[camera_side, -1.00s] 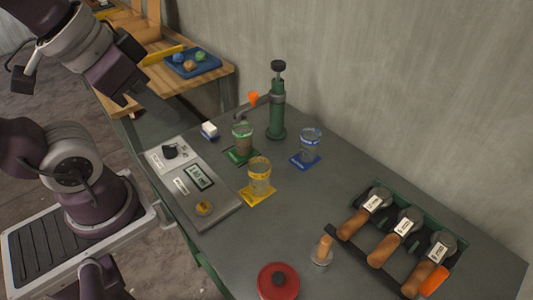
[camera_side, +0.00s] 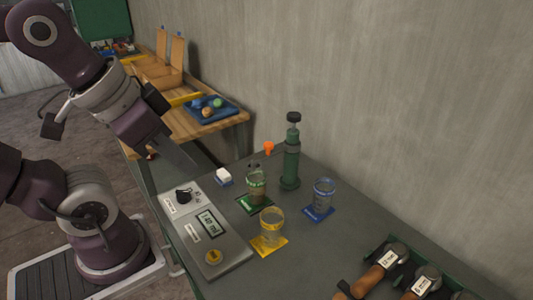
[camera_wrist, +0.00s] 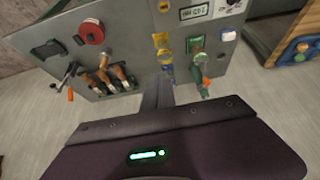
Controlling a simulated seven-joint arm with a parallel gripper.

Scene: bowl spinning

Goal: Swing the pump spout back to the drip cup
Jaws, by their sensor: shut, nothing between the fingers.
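The green pump (camera_side: 290,165) with a black knob stands upright near the wall. Its dark spout (camera_side: 254,165) reaches left, with its end over the green-banded glass (camera_side: 257,185) on a green mat; an orange tip (camera_side: 268,148) stands up beside it. A yellow-banded glass (camera_side: 271,222) and a blue-banded glass (camera_side: 323,192) stand on matching mats. I cannot tell which vessel is the drip cup. My gripper (camera_wrist: 158,82) is shut and empty in the wrist view. In the side view it hangs at the left, apart from the pump. The pump (camera_wrist: 203,88) also shows in the wrist view.
A grey panel (camera_side: 235,250) with knob and display lies left of the glasses. Wooden-handled tools (camera_side: 372,275) rest in a rack at the right. A red lid (camera_wrist: 92,30) shows in the wrist view. The wall is close behind the pump.

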